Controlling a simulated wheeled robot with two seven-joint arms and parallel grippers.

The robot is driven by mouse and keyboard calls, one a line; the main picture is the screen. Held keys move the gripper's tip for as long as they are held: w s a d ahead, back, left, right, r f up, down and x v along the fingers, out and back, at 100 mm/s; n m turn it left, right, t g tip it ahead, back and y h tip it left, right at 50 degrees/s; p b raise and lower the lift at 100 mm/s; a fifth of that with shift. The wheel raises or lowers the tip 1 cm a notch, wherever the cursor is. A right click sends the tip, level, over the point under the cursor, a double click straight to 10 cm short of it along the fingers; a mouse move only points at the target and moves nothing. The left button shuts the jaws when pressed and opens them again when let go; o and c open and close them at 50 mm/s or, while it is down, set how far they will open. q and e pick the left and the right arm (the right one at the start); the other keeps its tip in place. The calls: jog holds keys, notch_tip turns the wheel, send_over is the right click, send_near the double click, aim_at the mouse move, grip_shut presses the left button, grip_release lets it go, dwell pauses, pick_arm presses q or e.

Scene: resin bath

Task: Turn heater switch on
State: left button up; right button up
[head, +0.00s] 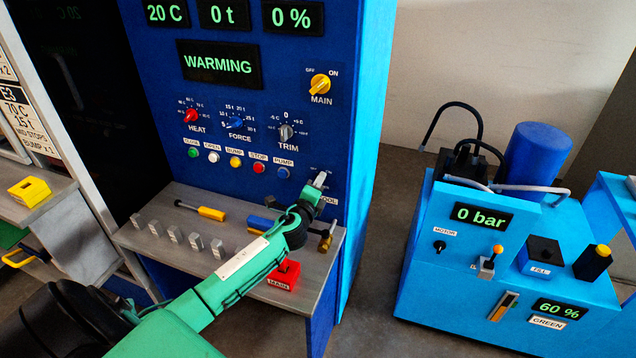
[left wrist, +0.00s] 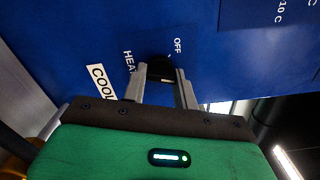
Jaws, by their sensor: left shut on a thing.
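The heater switch shows in the left wrist view as a dark round knob (left wrist: 160,67) on the blue panel, with "OFF" and a partly covered "HEA..." label beside it. My left gripper (head: 319,180) is at the lower right of the blue press front in the head view. In the left wrist view its two grey fingers (left wrist: 161,80) are closed on the knob from both sides. The fingers hide part of the knob, and I cannot tell which way it points. The display (head: 219,64) reads "WARMING", and the temperature display (head: 166,13) reads "20 C". My right gripper is not in view.
The yellow MAIN switch (head: 320,84) and the HEAT (head: 191,115), FORCE (head: 235,122) and TRIM (head: 286,132) knobs are above my gripper. A grey shelf (head: 150,243) with tools and a red MAIN block (head: 285,275) lies below. A blue pump unit (head: 420,280) stands right, across open floor.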

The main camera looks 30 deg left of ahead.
pick_arm(q)
jog(key=m+p, duration=0.1)
jog(key=m, duration=0.4)
jog(key=shift+f, duration=0.15)
jog(key=shift+m, duration=0.3)
dwell(0.3)
jog(key=o, duration=1)
jog(key=shift+s, duration=0.1)
jog(key=b+v, duration=0.2)
jog(key=v, duration=1.1)
jog(key=shift+s+d, duration=0.15)
jog(key=shift+s, duration=0.15)
